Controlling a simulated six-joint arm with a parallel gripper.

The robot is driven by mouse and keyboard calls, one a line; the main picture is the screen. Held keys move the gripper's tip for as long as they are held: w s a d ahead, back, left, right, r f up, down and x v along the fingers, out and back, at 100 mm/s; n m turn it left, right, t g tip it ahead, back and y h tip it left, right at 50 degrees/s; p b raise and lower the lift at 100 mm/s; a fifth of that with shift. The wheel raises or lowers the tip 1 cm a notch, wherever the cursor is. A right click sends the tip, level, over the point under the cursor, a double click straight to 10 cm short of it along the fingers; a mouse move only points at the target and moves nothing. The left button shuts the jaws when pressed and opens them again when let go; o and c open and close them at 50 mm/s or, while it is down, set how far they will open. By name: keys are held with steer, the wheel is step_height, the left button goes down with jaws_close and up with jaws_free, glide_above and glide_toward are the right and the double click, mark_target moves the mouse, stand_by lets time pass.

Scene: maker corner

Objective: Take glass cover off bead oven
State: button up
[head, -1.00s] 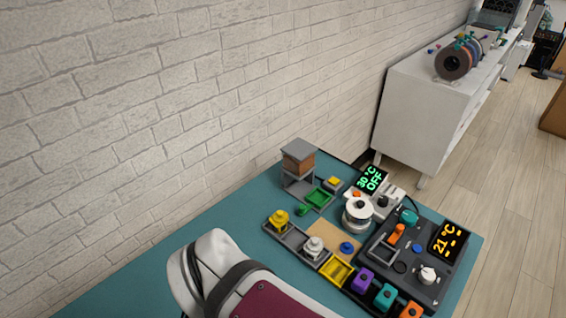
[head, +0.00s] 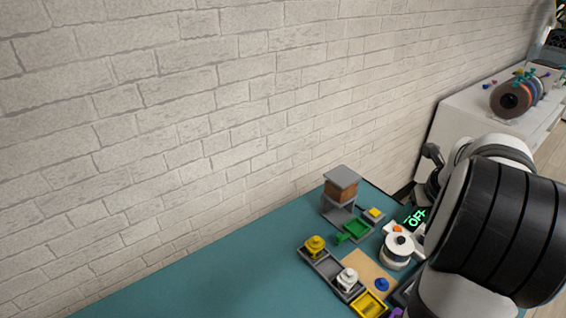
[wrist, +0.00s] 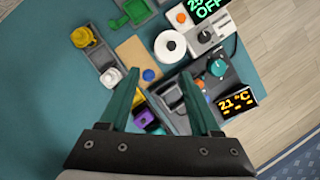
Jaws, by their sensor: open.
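The dark unit with the amber 21 °C display (wrist: 236,101), which I take to be the bead oven, lies at the right in the wrist view. A teal knob (wrist: 217,67) stands on its far part. I cannot clearly make out a glass cover; the right finger hides part of the unit. My gripper (wrist: 160,75) is open and empty, with its fingers spread above the row of trays left of the unit. In the head view my arm hides the unit and the gripper.
A white round pot (head: 396,250) stands beside a white controller (wrist: 202,34) reading OFF. A grey tray (head: 333,270) holds a yellow and a white knobbed piece. A green tray (head: 356,230) and a grey stand (head: 341,177) are farther back. The mat's left side is clear.

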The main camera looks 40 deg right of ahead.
steer(key=s+d+m, duration=0.1)
glide_toward(402, 239)
steer(key=x, duration=0.8)
steer(key=shift+d+f, duration=0.1)
steer(key=shift+f, duration=0.2)
jaws_close()
